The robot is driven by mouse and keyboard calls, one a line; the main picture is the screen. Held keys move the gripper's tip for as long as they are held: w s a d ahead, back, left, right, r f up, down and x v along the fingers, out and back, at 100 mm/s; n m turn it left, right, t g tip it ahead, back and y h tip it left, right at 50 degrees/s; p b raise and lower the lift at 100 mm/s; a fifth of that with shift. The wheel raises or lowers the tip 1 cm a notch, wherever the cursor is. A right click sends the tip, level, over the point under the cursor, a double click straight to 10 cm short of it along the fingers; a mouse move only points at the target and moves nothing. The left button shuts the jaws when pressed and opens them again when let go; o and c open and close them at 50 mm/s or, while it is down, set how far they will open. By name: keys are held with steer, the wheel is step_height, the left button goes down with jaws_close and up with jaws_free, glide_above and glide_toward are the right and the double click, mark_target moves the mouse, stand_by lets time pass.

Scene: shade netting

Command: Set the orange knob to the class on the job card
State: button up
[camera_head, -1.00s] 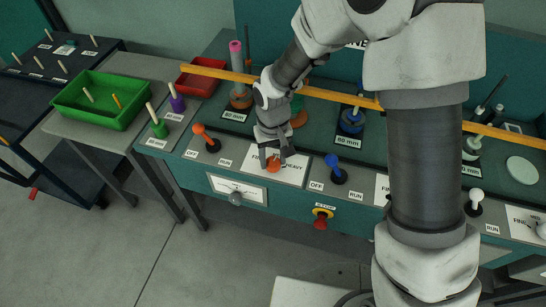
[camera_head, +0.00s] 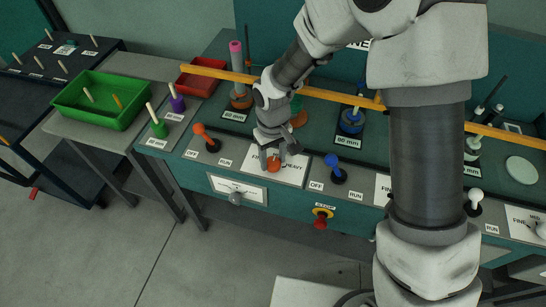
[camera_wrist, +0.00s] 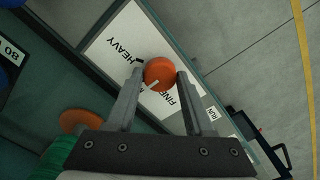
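The orange knob (camera_head: 274,164) sits on a white label plate (camera_head: 292,171) on the green bench front. In the wrist view the knob (camera_wrist: 159,72) has a white pointer mark toward the lower left, between the words FINE and HEAVY. A finger hides part of the plate there. My gripper (camera_head: 273,160) is over the knob, with one finger on each side. In the wrist view the fingers (camera_wrist: 160,73) lie very close to the knob's sides; whether both touch it I cannot tell. I cannot pick out a readable job card; a wall sign (camera_head: 357,45) is mostly hidden by my arm.
An orange-red lever (camera_head: 201,131) stands left of the knob and a blue lever (camera_head: 332,163) right of it. A red stop button (camera_head: 320,222) and a gauge plate (camera_head: 238,189) are on the front face. A yellow bar (camera_head: 215,73) crosses behind my gripper.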

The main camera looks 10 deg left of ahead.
mark_target(273, 162)
steer(key=o, duration=0.4)
step_height(273, 162, up, 18)
steer(key=p, duration=0.2)
steer(key=shift+f+p, duration=0.25)
steer(key=shift+p, duration=0.05)
stand_by(0.3)
steer(key=s+d+r+m+t+p, duration=0.1)
steer(key=s+d+r, duration=0.3)
steer(key=d, duration=0.4)
steer(key=s+d+r+m+t, duration=0.2)
steer(key=s+d+r+m, duration=0.2)
steer(key=d+r, duration=0.2)
steer(key=s+d+r+m+t+p, duration=0.1)
steer(key=s+d+r+m+t, duration=0.1)
steer(key=s+d+r, duration=0.3)
steer(key=shift+d+r+m+t+p, duration=0.15)
steer(key=shift+d+m, duration=0.15)
steer(key=shift+d, duration=0.9)
steer(key=shift+d+r+m+t+p, duration=0.15)
steer(key=shift+d+m, duration=0.15)
steer(key=shift+d, duration=0.9)
